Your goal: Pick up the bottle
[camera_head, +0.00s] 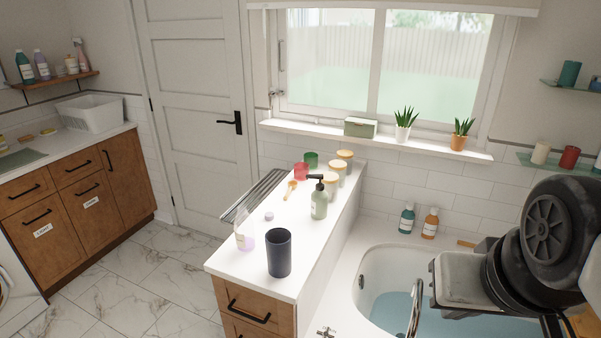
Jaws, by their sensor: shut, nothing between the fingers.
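Several bottles show, and I cannot tell which one the task names. A pale green pump bottle (319,204) with a black pump top stands upright on the white counter (232,262). A clear bottle with purple liquid (245,236) stands near the counter's left edge. A teal bottle (406,218) and an orange bottle (430,224) stand on the bathtub's back ledge. More bottles (41,65) stand on the wall shelf at upper left. My gripper (436,283) is at the lower right above the bathtub, shut and empty, apart from all the bottles. Its fingertips are hard to make out.
A dark cup (279,253) stands at the counter's front. Wooden-lidded jars (345,160), a red cup (301,171) and a green cup (311,159) stand at its back. The bathtub (366,305) holds water. The floor (125,290) left of the counter is clear.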

